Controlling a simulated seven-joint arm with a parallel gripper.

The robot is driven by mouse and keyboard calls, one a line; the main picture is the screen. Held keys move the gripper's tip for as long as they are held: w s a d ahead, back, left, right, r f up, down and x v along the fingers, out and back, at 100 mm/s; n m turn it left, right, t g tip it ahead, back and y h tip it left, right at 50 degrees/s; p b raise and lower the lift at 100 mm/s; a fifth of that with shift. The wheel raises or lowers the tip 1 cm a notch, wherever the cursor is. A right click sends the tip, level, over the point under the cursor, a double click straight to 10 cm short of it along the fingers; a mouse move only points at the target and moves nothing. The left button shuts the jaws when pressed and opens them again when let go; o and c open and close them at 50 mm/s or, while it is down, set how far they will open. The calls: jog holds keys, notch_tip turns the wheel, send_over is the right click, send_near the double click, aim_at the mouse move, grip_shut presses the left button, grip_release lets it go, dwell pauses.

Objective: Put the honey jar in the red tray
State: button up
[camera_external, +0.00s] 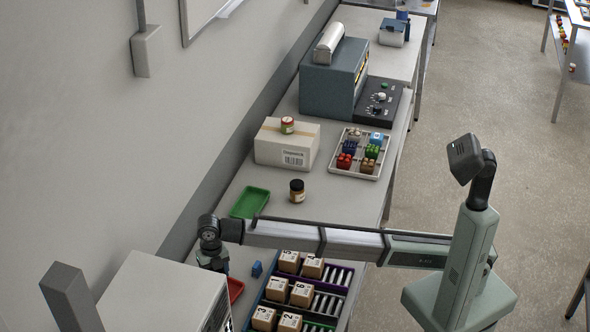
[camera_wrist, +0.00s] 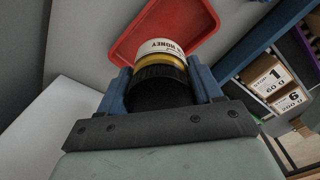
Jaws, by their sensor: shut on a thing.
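The honey jar (camera_wrist: 162,52) shows in the wrist view with a white label reading "HONEY", a yellow band and a black lid. My gripper (camera_wrist: 160,88) is shut on it, with one blue finger on each side of the lid. The red tray (camera_wrist: 192,14) lies beyond and below the jar in that view, and the jar covers part of it. In the external view the red tray (camera_external: 236,288) is mostly hidden behind my arm and a pale box. My gripper (camera_external: 213,264) is at the tray's left there, and the jar is not visible. Whether the jar touches the tray cannot be told.
A green tray (camera_external: 250,203) and a dark-lidded jar (camera_external: 297,190) stand farther back. A divided rack (camera_external: 262,284) with small numbered boxes is right of the red tray. A large pale box (camera_external: 165,290) stands in front.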

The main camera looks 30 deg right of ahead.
jog(key=shift+f, duration=4.35)
jog(key=shift+f, duration=0.1)
jog(key=o, duration=1.3)
notch_tip(320, 180, up, 12)
jog(key=shift+r, duration=0.1)
